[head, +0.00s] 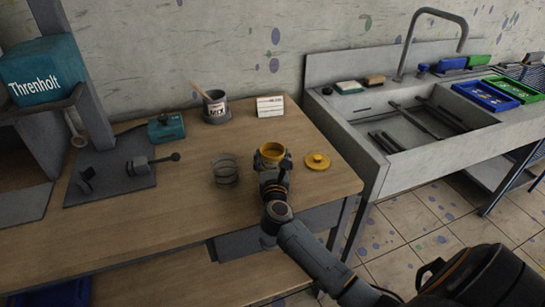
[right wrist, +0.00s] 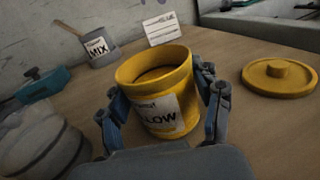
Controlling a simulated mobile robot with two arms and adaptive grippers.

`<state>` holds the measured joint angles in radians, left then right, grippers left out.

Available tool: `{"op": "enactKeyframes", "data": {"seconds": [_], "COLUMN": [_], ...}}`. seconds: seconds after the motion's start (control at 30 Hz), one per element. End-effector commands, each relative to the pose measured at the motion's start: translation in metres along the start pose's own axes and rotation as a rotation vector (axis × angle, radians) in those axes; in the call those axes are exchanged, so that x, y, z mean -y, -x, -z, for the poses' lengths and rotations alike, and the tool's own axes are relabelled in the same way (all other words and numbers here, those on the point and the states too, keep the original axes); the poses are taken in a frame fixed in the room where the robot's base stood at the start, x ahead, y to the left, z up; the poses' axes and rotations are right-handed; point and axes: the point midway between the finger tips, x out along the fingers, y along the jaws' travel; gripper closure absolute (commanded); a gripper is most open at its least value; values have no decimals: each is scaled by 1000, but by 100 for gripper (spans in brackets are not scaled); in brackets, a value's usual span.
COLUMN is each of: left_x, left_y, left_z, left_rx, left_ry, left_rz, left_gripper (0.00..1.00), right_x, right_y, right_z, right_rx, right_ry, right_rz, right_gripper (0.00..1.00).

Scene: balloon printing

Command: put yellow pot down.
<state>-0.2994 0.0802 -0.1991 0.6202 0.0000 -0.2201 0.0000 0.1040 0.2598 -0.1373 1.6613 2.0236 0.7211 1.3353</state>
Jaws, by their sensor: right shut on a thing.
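The yellow pot (right wrist: 160,97) stands upright between the fingers of my right gripper (right wrist: 162,112), its label facing the wrist camera. In the head view the yellow pot (head: 272,151) is open-topped and partly hidden by my right gripper (head: 272,170). The gripper is shut on it, over the wooden table. I cannot tell whether the pot's base touches the table. Its yellow lid (head: 317,161) lies on the table just to the right; it also shows in the right wrist view (right wrist: 279,78). My left gripper is not in view.
A clear ribbed container (head: 226,170) stands left of the pot. A grey mix pot (head: 215,106) with a stick and a white card (head: 270,106) are at the back. A teal device (head: 166,128) is further left. The sink (head: 410,115) is at right.

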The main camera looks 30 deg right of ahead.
Motion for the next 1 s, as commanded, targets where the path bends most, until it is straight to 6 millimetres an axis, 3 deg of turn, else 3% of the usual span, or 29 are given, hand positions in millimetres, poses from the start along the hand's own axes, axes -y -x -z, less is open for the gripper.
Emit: {"op": "enactKeyframes", "data": {"seconds": [0.03, 0.13, 0.57, 1.0], "left_x": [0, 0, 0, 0], "left_y": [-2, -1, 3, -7], "left_z": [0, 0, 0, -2], "left_rx": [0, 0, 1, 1], "left_ry": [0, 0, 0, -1], "left_rz": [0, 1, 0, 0], "left_gripper": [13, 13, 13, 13], "right_x": [0, 0, 0, 0], "right_y": [0, 0, 1, 87], "right_z": [3, 2, -3, 1], "right_rx": [-1, -1, -1, -4], "right_ry": [0, 1, 1, -2], "right_rz": [0, 0, 0, 0], "right_gripper": [33, 13, 13, 13]}}
